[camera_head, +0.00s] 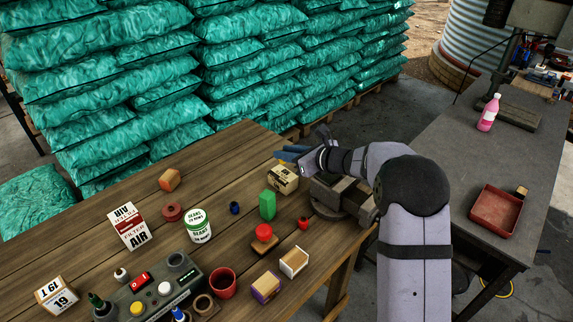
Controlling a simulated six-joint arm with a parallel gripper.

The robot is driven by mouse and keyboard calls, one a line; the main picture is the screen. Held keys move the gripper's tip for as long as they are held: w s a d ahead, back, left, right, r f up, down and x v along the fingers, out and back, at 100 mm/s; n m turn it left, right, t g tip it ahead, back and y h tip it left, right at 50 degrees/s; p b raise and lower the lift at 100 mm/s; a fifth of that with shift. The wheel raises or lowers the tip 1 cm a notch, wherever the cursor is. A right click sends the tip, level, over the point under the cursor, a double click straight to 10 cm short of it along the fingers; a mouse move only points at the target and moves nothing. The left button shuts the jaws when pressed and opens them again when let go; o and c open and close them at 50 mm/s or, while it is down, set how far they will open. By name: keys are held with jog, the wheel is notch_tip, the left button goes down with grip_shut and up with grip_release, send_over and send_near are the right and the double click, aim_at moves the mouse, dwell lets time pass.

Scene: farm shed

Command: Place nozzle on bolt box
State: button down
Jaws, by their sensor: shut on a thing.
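My gripper (297,155) is above the far right part of the wooden table, shut on a blue piece (287,156) that I take to be the nozzle. My gripper hides part of this piece, and its full shape is too small to tell. A tan cardboard box with dark print (283,181), likely the bolt box, sits on the table just below my gripper. The blue piece is over or just behind the box's far edge; I cannot tell whether they touch.
A vise (343,196) stands right of the box, close under my arm. Stacked green sacks (235,80) line the back.

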jog(key=shift+f+p, duration=0.3)
jog(key=shift+f, duration=1.95)
jog(key=shift+f, duration=0.25)
jog(key=c, duration=1.5)
grip_release()
jog(key=shift+r, duration=0.1)
jog(key=shift+c, duration=0.2)
jog(key=shift+r, duration=0.15)
jog(key=shift+s+d, duration=0.1)
jog(key=b+v, duration=0.2)
jog(key=v, duration=1)
jog(key=shift+b, duration=0.4)
